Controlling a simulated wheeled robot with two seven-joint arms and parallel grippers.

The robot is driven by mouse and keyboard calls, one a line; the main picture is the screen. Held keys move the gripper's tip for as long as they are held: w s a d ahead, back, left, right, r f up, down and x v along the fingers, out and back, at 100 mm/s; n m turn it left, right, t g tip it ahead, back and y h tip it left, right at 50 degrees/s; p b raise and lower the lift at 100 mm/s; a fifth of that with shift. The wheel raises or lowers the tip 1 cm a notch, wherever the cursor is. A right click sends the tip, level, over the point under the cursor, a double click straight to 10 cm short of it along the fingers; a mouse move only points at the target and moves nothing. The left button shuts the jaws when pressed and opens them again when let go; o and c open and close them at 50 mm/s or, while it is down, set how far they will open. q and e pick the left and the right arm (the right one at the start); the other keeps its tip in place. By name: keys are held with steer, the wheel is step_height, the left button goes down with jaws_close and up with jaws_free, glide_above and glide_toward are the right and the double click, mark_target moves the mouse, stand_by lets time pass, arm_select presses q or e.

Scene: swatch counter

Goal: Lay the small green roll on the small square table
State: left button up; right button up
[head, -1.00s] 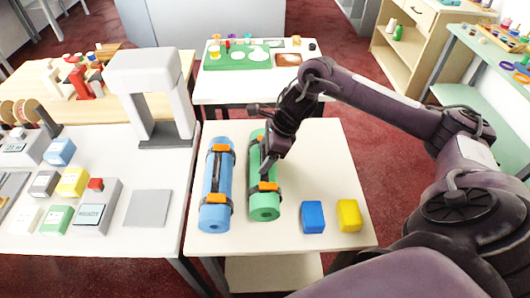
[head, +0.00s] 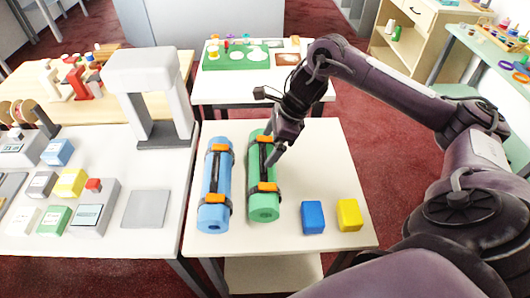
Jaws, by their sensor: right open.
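The green roll (head: 263,195) lies lengthwise on a pale, roughly square table (head: 310,175), with dark straps and orange buckles around it. A blue roll (head: 215,180) lies parallel to it on the left, with a narrow gap between them. My right gripper (head: 274,157) is open at the right side of the green roll, near its far half. It holds nothing, and I cannot tell whether a fingertip touches the roll. The gripper hides a small part of the roll's right edge. My left gripper is not in view.
A blue block (head: 312,217) and a yellow block (head: 349,214) stand at the table's front right. A counter with a grey arch (head: 153,90) and several small boxes adjoins on the left. Another table (head: 210,93) with a green tray (head: 235,56) stands behind.

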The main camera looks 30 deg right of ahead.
steer(key=p+v, duration=0.1)
steer(key=v, duration=0.6)
steer(key=shift+r, duration=0.25)
steer(key=shift+s+f, duration=0.1)
steer(key=shift+s, duration=0.05)
